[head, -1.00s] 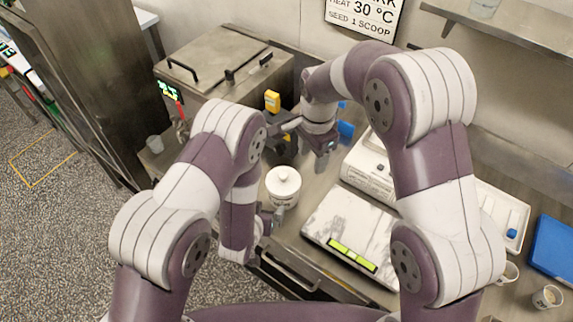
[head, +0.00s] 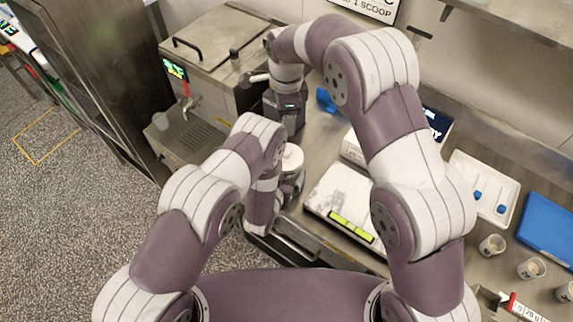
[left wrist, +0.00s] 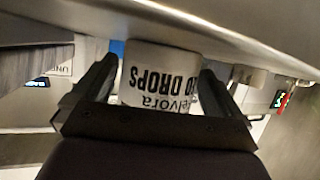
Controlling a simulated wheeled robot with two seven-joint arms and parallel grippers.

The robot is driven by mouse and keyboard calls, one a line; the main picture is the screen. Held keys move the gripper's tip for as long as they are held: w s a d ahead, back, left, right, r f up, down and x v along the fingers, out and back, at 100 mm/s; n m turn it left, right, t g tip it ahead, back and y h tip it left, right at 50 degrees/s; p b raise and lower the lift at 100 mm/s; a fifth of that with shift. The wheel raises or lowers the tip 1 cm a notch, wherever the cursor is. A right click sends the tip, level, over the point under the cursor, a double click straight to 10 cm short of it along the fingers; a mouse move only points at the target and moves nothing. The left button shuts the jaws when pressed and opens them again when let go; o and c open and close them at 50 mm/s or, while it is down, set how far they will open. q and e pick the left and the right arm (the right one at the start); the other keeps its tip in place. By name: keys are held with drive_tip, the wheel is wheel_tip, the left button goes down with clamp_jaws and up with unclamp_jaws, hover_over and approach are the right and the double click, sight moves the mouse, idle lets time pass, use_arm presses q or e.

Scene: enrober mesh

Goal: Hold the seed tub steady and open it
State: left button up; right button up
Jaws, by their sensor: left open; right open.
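The white lidded seed tub (head: 292,161) stands upright on the steel counter. In the left wrist view the tub (left wrist: 160,75) shows dark print ending in "DROPS", upside down. My left gripper (head: 291,188) is at the tub's near side. In the left wrist view its two dark fingers (left wrist: 152,78) are open, one on each side of the tub; I cannot tell if they touch it. My right gripper (head: 287,126) points down just above and behind the tub's lid. It is open, but its fingertips are hard to make out.
A white scale (head: 342,200) with a lit green strip stands right of the tub. A steel machine (head: 215,60) with a tap is behind left. A white tray (head: 485,187), several cups (head: 491,245) and a blue slab (head: 548,240) are on the right.

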sight(287, 154)
use_arm(q)
drive_tip(key=shift+w+d, duration=0.1)
drive_tip(key=shift+w, duration=0.05)
use_arm(e)
drive_tip(key=shift+w, duration=0.1)
use_arm(q)
drive_tip(key=c, duration=1.3)
use_arm(e)
wheel_tip(287, 154, down, 13)
drive_tip(key=shift+f, duration=0.1)
clamp_jaws()
drive_tip(key=shift+r, duration=0.25)
drive_tip(key=shift+r, duration=0.95)
